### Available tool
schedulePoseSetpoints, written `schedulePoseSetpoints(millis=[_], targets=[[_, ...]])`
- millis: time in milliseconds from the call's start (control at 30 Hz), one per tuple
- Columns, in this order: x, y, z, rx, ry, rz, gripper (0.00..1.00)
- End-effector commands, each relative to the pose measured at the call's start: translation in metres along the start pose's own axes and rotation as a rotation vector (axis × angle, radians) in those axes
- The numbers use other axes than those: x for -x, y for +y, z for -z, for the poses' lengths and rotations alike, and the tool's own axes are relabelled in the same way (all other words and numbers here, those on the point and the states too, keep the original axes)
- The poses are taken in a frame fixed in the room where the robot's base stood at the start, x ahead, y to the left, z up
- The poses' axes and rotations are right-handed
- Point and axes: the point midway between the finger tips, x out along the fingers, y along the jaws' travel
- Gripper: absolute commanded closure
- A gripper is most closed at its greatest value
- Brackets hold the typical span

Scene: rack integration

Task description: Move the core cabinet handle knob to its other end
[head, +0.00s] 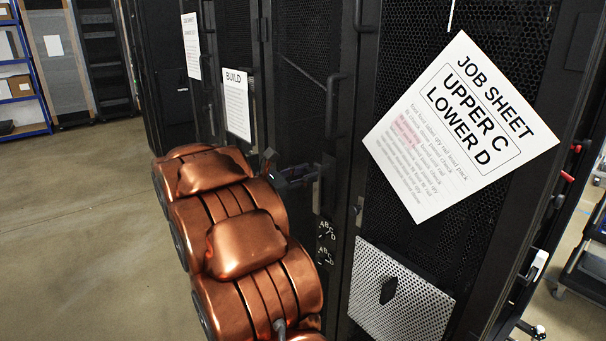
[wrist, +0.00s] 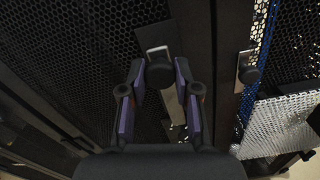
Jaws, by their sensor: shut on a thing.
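A dark round knob (wrist: 159,75) with a small silver plate just above it sits on a black cabinet's door frame in the wrist view. My gripper (wrist: 160,82) has its two purple-padded fingers on either side of this knob and is shut on it. A pale strip (wrist: 173,106) runs below the knob between the fingers. In the head view, my gripper (head: 292,174) is at the cabinet front, partly hidden behind my copper arm. The knob is not clear there, and no label naming the core cabinet is readable.
A second knob (wrist: 249,75) is on the cabinet to the right. A job sheet (head: 455,125) hangs above a perforated silver panel (head: 400,292). Two lettered dials (head: 325,230) are below my gripper. A BUILD sheet (head: 237,103) hangs further left. Open floor (head: 80,220) lies left.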

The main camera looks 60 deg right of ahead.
Motion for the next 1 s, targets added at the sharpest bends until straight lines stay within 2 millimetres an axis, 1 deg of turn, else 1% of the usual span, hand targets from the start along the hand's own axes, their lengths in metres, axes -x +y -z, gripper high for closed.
schedulePoseSetpoints(millis=[33, 267, 567, 667, 767, 833, 1000], targets=[[0.001, -0.001, 0.002, 0.002, 0.003, 0.001, 0.67], [0.001, 0.000, 0.001, 0.001, 0.002, 0.001, 0.43], [0.001, 0.000, 0.001, 0.001, 0.002, 0.000, 0.43], [0.006, 0.000, 0.001, 0.001, 0.001, 0.000, 0.43], [0.017, 0.001, 0.001, 0.001, 0.000, -0.003, 0.43], [0.028, 0.001, 0.000, 0.001, 0.000, -0.004, 0.43], [0.062, 0.002, 0.001, 0.001, 0.000, -0.006, 0.43]])
